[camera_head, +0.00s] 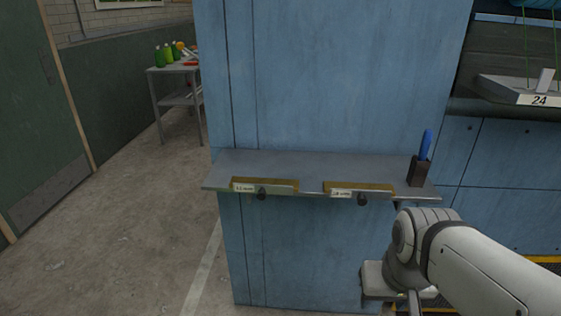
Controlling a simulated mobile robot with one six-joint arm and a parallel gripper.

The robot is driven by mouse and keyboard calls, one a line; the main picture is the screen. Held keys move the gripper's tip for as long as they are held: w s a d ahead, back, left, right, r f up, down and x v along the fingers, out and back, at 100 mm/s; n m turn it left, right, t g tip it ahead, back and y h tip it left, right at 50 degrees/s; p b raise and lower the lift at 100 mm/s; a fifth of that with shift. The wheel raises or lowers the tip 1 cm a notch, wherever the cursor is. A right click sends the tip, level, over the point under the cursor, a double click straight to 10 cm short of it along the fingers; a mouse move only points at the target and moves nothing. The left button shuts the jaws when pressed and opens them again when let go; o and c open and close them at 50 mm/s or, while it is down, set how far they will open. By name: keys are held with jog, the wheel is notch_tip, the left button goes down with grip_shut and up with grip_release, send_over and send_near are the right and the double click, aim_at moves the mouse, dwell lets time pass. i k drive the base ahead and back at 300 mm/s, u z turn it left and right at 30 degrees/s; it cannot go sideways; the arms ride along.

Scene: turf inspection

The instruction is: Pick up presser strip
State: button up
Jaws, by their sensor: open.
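Two narrow yellow-brown strips lie along the front edge of a grey metal shelf (310,170). The left strip (283,184) has a white label that seems to read 11 mm, and a dark knob beneath it. The right strip (375,187) has a label ending in mm, perhaps 8 mm, and a similar knob. I cannot tell which one is the presser strip. My gripper (402,299), partly cut off at the bottom edge, is below and to the right of the shelf, apart from both strips. It is open, with nothing seen in it.
A dark holder (418,172) with a blue-handled tool (425,144) stands at the shelf's right end. A blue panel (340,75) rises behind the shelf. A tray marked 24 (510,92) is at upper right. Green bottles stand on a far table (175,69). The left floor is clear.

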aim_at(262, 186)
jog(key=z, duration=1.15)
jog(key=i, duration=0.45)
jog(key=u, duration=1.25)
